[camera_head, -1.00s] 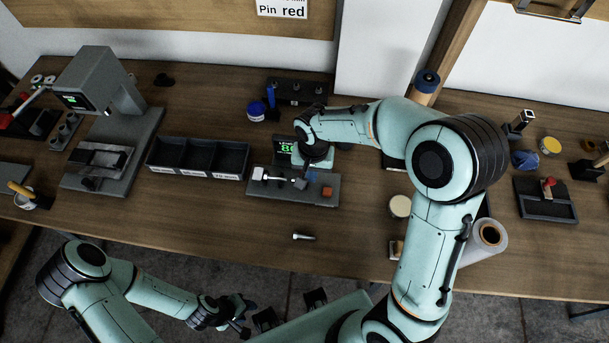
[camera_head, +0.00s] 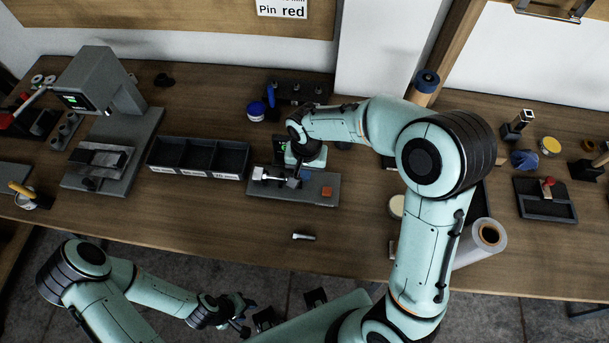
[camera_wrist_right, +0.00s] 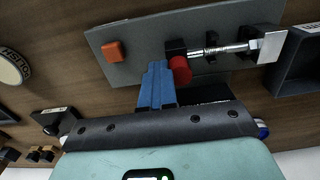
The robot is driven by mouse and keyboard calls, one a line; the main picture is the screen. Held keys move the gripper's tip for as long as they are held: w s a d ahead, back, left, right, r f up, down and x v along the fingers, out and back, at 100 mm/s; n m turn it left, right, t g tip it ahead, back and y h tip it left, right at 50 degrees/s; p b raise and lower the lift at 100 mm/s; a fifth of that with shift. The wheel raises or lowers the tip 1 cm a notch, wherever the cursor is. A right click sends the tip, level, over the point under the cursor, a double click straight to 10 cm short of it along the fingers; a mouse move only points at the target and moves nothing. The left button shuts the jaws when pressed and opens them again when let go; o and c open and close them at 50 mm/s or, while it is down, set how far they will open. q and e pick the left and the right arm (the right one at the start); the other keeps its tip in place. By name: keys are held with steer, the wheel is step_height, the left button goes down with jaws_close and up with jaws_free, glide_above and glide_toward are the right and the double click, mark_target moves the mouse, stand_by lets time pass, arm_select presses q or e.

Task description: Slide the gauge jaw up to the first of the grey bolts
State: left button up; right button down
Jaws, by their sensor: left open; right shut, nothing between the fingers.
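The gauge is a grey plate (camera_head: 322,199) with an orange button (camera_head: 327,191); both also show in the right wrist view, plate (camera_wrist_right: 135,75) and button (camera_wrist_right: 113,51). A silver-grey bolt (camera_wrist_right: 235,48) lies along it on dark supports, near a pale metal block (camera_wrist_right: 271,46). The dark gauge jaw (camera_wrist_right: 176,48) with a red knob (camera_wrist_right: 181,70) is at the bolt's end; I cannot tell if they touch. My right gripper (camera_wrist_right: 157,68) has its blue fingers shut and empty, beside the knob. My left gripper (camera_head: 246,318) is open below the table's front edge. Another grey bolt (camera_head: 303,237) lies on the table.
A black three-compartment tray (camera_head: 197,173) stands left of the gauge, with a grey press (camera_head: 100,85) further left. A blue-lidded jar (camera_head: 256,110) and dark rack (camera_head: 300,90) are behind. A roll (camera_head: 484,243) stands right. The front table is mostly clear.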

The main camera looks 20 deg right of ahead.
arm_select(q)
steer(key=shift+f, duration=0.1)
stand_by(0.4)
arm_select(e)
steer(key=shift+s+d, duration=0.2)
steer(key=shift+d, duration=0.1)
steer(key=shift+s+d, duration=0.1)
steer(key=shift+d, duration=0.05)
arm_select(q)
steer(key=w+r+p, duration=0.3)
steer(key=r, duration=0.2)
steer(key=shift+w+t+p, duration=0.3)
steer(key=shift+w, duration=0.05)
arm_select(e)
step_height(320, 180, up, 8)
